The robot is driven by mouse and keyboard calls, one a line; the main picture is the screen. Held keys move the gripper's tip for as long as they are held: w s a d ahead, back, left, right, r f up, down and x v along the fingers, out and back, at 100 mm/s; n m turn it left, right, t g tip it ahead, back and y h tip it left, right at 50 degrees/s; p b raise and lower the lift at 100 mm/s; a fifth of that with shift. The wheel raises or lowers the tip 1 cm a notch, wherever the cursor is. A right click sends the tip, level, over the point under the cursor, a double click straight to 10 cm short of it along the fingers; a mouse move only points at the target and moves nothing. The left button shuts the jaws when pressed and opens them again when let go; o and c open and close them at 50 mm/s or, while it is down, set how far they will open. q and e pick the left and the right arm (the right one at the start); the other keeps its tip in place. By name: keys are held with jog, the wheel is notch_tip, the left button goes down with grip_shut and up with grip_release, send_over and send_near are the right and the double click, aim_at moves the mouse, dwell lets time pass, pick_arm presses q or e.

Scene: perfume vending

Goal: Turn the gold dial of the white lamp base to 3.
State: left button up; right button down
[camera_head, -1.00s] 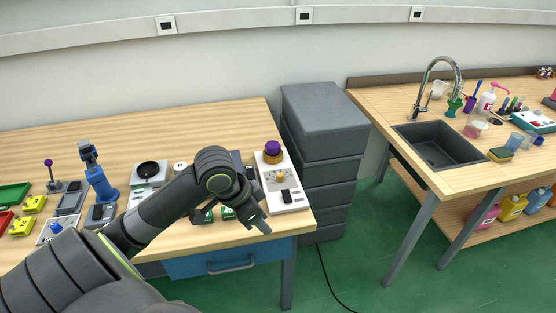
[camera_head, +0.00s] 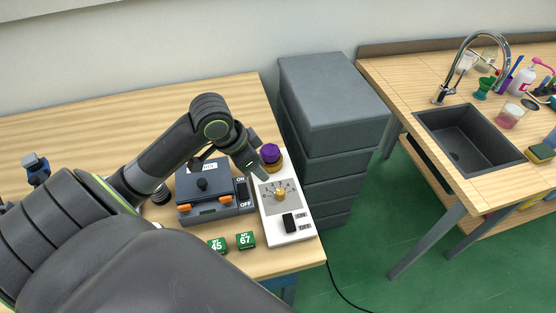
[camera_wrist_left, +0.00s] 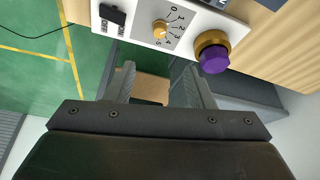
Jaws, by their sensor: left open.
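The white lamp base (camera_head: 274,238) lies at the right end of the bench in the head view; its panel also shows at the top of the left wrist view (camera_wrist_left: 140,32). Its gold dial (camera_head: 280,194) sits mid-panel beside a printed scale; in the wrist view the dial (camera_wrist_left: 160,29) has the numbers 0 to 5 around it. I cannot tell which number it points at. My left gripper (camera_head: 256,168) is open and empty, above the panel near the dial. In the wrist view its fingers (camera_wrist_left: 160,88) are apart and not touching the dial. My right gripper is out of view.
A purple knob on a gold collar (camera_head: 271,154) stands at the base's far end, close to my gripper. A black switch (camera_head: 289,223) is at its near end. A dark box with an ON/OFF switch (camera_head: 216,205) stands left. Grey drawers (camera_head: 325,90) stand beyond the bench's right edge.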

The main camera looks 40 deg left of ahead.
aim_at(280, 191)
pick_arm(q)
jog(key=x, duration=1.4)
jog(key=shift+f, duration=0.3)
jog(key=shift+w+d+f, duration=0.15)
jog(key=shift+w+f, duration=0.05)
jog(key=shift+f, duration=0.55)
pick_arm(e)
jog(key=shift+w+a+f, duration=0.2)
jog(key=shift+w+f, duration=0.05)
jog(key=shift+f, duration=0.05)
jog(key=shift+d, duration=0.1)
pick_arm(q)
jog(key=c, duration=1)
